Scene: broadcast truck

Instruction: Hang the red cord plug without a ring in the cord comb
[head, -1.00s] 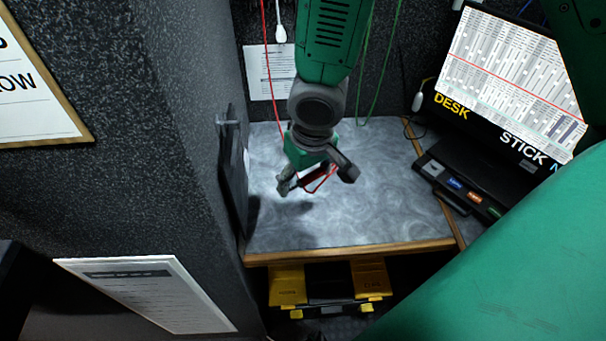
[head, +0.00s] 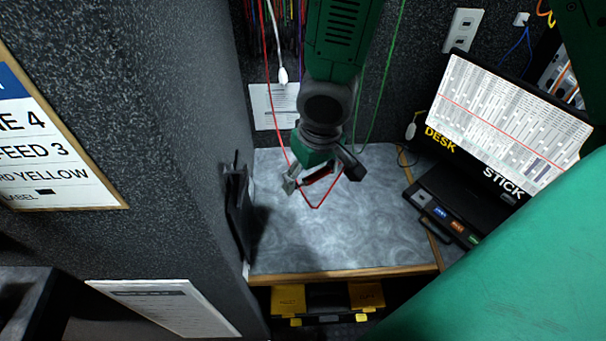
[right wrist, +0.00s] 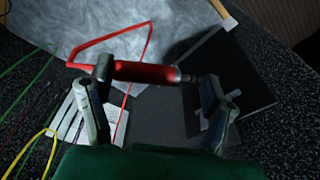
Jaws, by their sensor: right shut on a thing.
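My right gripper (head: 323,180) hangs above the grey desk and is shut on the red cord plug (head: 318,174). In the right wrist view the red plug (right wrist: 148,72) lies crosswise between the two fingertips, its silver tip at the right finger. I see no ring on its visible body. Its red cord (right wrist: 110,38) leaves at the left end and bends back in a loop. In the head view the cord (head: 271,80) runs up the back wall. Several coloured cords (head: 288,20) hang at the top edge; the cord comb is not clearly visible. My left gripper is out of view.
The grey desk top (head: 335,245) is bare below the gripper. A dark wall holder (head: 238,212) projects from the left pillar. A white plug (head: 281,76) hangs behind, green cords (head: 378,90) to the right. A screen (head: 505,120) stands at the right. Yellow-black cases (head: 288,300) sit under the desk.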

